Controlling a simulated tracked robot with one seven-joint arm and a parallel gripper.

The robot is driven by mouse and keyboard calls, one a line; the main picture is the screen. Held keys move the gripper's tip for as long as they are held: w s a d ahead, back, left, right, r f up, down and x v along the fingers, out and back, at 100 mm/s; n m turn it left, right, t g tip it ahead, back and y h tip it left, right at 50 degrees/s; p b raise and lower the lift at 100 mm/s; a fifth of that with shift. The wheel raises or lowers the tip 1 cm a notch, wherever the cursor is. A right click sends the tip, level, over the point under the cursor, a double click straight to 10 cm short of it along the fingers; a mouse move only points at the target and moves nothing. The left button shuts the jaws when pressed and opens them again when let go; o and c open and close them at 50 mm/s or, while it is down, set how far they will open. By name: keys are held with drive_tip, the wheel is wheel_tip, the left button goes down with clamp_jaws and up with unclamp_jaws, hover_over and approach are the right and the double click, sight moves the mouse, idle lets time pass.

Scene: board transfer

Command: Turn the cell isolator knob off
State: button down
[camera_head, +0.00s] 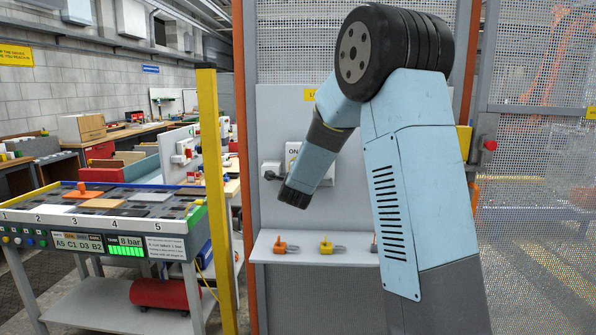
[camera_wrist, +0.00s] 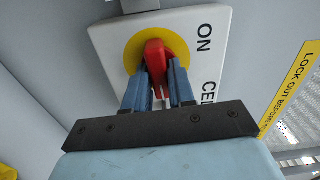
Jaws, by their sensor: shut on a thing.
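The cell isolator knob (camera_wrist: 154,55) is red and sits on a yellow disc (camera_wrist: 131,55) on a white plate (camera_wrist: 107,38). The plate carries the word ON and part of another word. In the wrist view my gripper (camera_wrist: 159,68) has its blue fingers on both sides of the red knob and is shut on it. In the head view the white isolator plate (camera_head: 293,152) shows on the grey panel with ON at its top. My arm hides the knob and most of the plate there, and my fingertips are not visible.
A shelf (camera_head: 300,256) below the panel holds an orange padlock (camera_head: 280,246) and a yellow one (camera_head: 326,247). A socket with a black plug (camera_head: 271,170) is left of the plate. A yellow post (camera_head: 208,180) and a console table (camera_head: 90,222) stand further left.

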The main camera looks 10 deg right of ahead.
drive_tip(key=shift+d+f+m, duration=0.1)
drive_tip(key=shift+f+m, duration=0.2)
drive_tip(key=shift+m, duration=0.1)
drive_tip(key=c, duration=1.1)
unclamp_jaws()
drive_tip(key=shift+o, duration=0.3)
drive_tip(key=shift+r, duration=0.15)
drive_tip(key=v, duration=1.4)
drive_tip(key=shift+r, duration=0.1)
